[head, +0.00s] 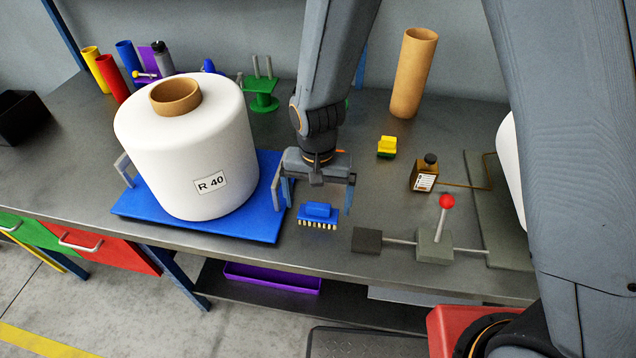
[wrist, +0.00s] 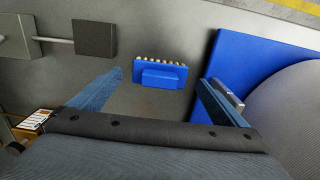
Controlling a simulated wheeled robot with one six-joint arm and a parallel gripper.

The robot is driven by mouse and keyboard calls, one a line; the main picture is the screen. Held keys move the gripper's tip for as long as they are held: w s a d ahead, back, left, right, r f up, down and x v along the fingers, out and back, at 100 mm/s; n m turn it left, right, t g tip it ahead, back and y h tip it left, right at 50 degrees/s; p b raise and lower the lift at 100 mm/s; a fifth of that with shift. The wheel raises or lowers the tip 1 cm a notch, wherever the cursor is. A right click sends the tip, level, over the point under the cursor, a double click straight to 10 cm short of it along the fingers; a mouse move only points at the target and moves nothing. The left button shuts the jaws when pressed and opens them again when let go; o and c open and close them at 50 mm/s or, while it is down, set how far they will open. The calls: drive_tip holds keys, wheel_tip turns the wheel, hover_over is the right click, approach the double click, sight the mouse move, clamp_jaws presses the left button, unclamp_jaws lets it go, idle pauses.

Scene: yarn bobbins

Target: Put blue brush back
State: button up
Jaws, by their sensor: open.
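The blue brush (head: 318,213) lies on the grey workbench, its pale bristles facing the front edge. It is just right of the blue tray. My gripper (head: 317,200) is open and empty above the brush, pointing down, with its two fingers spread wide to either side. In the wrist view the brush (wrist: 162,74) lies ahead of and between the fingertips (wrist: 160,88), apart from both. The right finger in that view is close to the edge of the blue tray (wrist: 235,60); I cannot tell whether they touch.
A large white bobbin labelled R 40 (head: 190,150) stands on the blue tray (head: 262,225). To the right are a yellow-green block (head: 387,146), a brown bottle (head: 424,175), a red-knobbed lever (head: 446,203) and a cardboard tube (head: 413,75). A green peg stand (head: 262,100) is behind.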

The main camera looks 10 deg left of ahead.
sight(318, 207)
wheel_tip(318, 207, up, 7)
drive_tip(key=shift+r+b, duration=0.2)
drive_tip(key=shift+b, duration=0.6)
drive_tip(key=s+d+r+t, duration=0.1)
drive_tip(key=d+r, duration=0.1)
drive_tip(key=d, duration=1)
drive_tip(key=s+d+r, duration=0.1)
drive_tip(key=d+r, duration=0.2)
drive_tip(key=d, duration=0.9)
drive_tip(key=shift+s+d+r+n+t, duration=0.15)
drive_tip(key=shift+s+r+n+t, duration=0.1)
drive_tip(key=shift+r+n+t, duration=0.15)
drive_tip(key=shift+f, duration=0.15)
drive_tip(key=shift+f+b, duration=1.05)
drive_tip(key=shift+f, duration=0.05)
